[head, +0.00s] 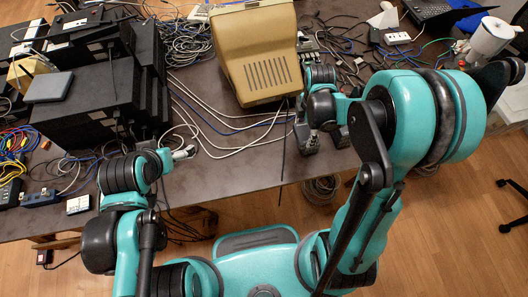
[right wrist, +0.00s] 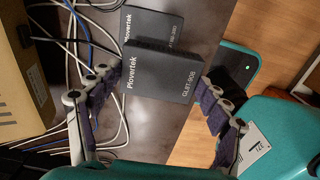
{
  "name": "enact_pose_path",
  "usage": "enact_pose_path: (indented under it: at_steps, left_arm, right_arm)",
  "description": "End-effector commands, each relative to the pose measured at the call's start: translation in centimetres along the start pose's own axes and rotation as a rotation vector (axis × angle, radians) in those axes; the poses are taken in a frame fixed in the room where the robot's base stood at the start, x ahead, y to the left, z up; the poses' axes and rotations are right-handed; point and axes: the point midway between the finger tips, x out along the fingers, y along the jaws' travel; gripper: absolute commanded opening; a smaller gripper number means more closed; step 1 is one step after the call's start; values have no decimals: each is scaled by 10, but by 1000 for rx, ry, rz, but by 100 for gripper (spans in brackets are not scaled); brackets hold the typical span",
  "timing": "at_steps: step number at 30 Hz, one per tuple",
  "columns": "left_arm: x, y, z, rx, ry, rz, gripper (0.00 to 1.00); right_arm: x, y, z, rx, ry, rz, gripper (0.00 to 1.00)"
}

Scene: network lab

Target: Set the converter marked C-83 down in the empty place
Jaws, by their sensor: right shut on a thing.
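My right gripper (right wrist: 160,88) is shut on a dark box (right wrist: 163,75) lettered "Plovertek" and "GLBT-908" in the right wrist view. A second dark Plovertek box (right wrist: 150,28) shows just beyond it; its small print is too fine to read. I cannot read a C-83 mark on anything. In the head view my right gripper (head: 322,138) is over the table's front part, right of the beige monitor; the held box is hidden there. My left gripper (head: 184,153) is above the table's front left, too small to tell open from shut. I cannot make out the empty place.
The beige monitor (head: 258,55) stands at the back middle of the dark table (head: 240,165). Stacked black equipment (head: 95,100) fills the left. Loose cables (head: 190,45) cross the table behind my grippers. The front middle is mostly bare. A white funnel-like object (head: 490,38) stands far right.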

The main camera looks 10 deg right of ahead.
Motion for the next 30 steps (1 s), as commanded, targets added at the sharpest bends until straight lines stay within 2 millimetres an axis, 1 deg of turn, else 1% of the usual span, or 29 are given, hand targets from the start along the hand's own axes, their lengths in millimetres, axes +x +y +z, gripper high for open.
enact_pose_path:
  at_steps: [1, 6, 9, 12, 16, 20, 24, 27, 30]
  left_arm:
    - [5, 0, 4, 0, 0, 0, 98]
    - [17, 0, 12, 0, 0, 0, 98]
    - [22, 0, 16, 0, 0, 0, 98]
    - [26, 0, 19, 0, 0, 0, 98]
    - [28, 0, 20, 0, 0, 0, 98]
    - [31, 0, 22, 0, 0, 0, 98]
    - [40, 0, 29, 0, 0, 0, 98]
    - [45, 0, 32, 0, 0, 0, 98]
    - [43, 0, 31, 0, 0, 0, 98]
  right_arm:
    - [9, 2, -11, -6, 0, 0, 39]
    - [35, 12, -52, -8, 0, 0, 39]
    - [48, 16, -74, -7, 0, 0, 39]
    - [57, 20, -90, -5, 0, 0, 39]
    - [63, 22, -101, -2, 0, 0, 39]
    - [70, 22, -102, 0, 0, 0, 39]
    - [93, 23, -102, 0, 0, 0, 39]
    - [104, 22, -102, 0, 0, 0, 39]
    - [103, 22, -102, 0, 0, 0, 39]
